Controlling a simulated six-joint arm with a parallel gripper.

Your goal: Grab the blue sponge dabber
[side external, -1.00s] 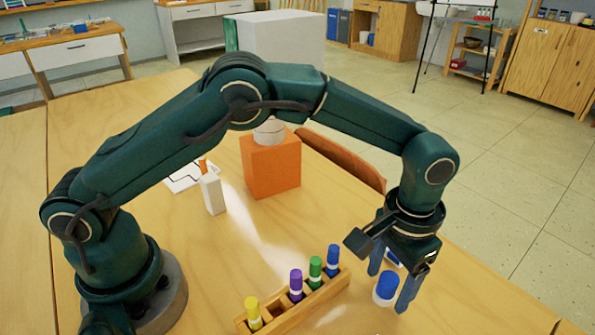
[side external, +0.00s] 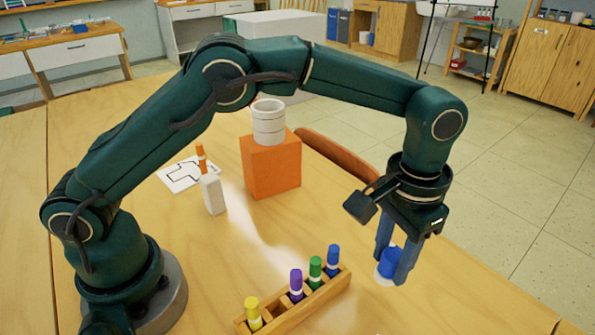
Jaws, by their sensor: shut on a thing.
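My gripper (side external: 395,262) points down over the table, right of the rack. It is shut on a blue-topped dabber (side external: 388,264) with a white lower part, held between the two dark blue fingers. The near finger hides part of the dabber. It appears a little above the tabletop. Another blue-capped piece (side external: 333,257) stands upright in the right end of the wooden rack (side external: 285,319), apart from my gripper.
The rack also holds green (side external: 315,270), purple (side external: 296,284) and yellow (side external: 252,310) capped pieces. An orange block (side external: 270,167) bears a white cylinder (side external: 268,123). The table right of the rack is mostly clear.

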